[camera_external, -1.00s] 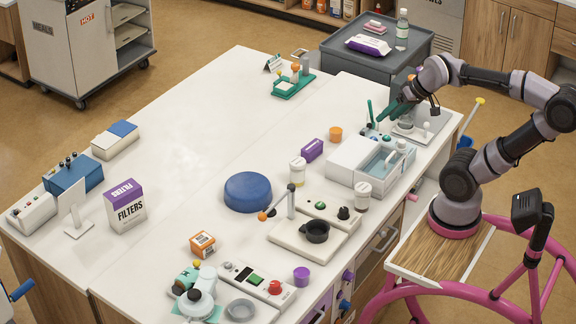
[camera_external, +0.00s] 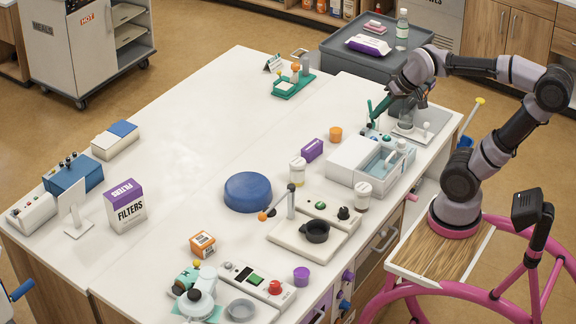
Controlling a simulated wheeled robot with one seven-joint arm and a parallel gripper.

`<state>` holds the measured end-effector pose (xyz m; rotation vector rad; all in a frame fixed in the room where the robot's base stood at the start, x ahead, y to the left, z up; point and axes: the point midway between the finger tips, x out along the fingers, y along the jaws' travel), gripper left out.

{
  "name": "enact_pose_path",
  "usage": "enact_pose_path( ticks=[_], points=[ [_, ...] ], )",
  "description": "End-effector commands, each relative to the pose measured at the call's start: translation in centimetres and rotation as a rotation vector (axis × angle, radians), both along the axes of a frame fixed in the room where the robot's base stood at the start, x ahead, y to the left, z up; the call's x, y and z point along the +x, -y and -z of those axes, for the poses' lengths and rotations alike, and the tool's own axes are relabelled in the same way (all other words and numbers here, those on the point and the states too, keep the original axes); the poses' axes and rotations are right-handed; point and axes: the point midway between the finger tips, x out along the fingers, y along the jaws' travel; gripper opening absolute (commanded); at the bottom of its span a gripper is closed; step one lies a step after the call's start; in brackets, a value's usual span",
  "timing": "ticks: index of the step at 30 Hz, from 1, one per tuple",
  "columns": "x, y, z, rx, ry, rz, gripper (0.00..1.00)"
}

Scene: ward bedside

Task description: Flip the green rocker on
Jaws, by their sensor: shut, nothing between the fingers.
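A green square rocker (camera_external: 256,281) sits on a pale control panel (camera_external: 243,274) at the front of the white table, between a dark display and a red knob. Its tilt is too small to read. My gripper (camera_external: 378,115) is far from it, at the table's right back. It points down over the area behind the pale blue-windowed box, beside small teal and dark items. Its fingers are small and partly mixed with the teal items, and they look shut and empty. I cannot tell whether they touch anything.
A pale box with a blue basin (camera_external: 384,160), a board with a black cup (camera_external: 314,232) and a post, and a blue round pad (camera_external: 248,192) lie between my gripper and the panel. A purple cup (camera_external: 302,275) and orange box (camera_external: 203,244) flank the panel.

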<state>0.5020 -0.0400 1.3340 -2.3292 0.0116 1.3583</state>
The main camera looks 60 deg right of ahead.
Motion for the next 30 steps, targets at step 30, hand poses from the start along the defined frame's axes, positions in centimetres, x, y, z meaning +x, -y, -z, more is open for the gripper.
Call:
enact_pose_path(
  ticks=[30],
  points=[
    [15.8, -33.6, 17.1, -0.229, -0.329, -0.240, 0.00]
  ],
)
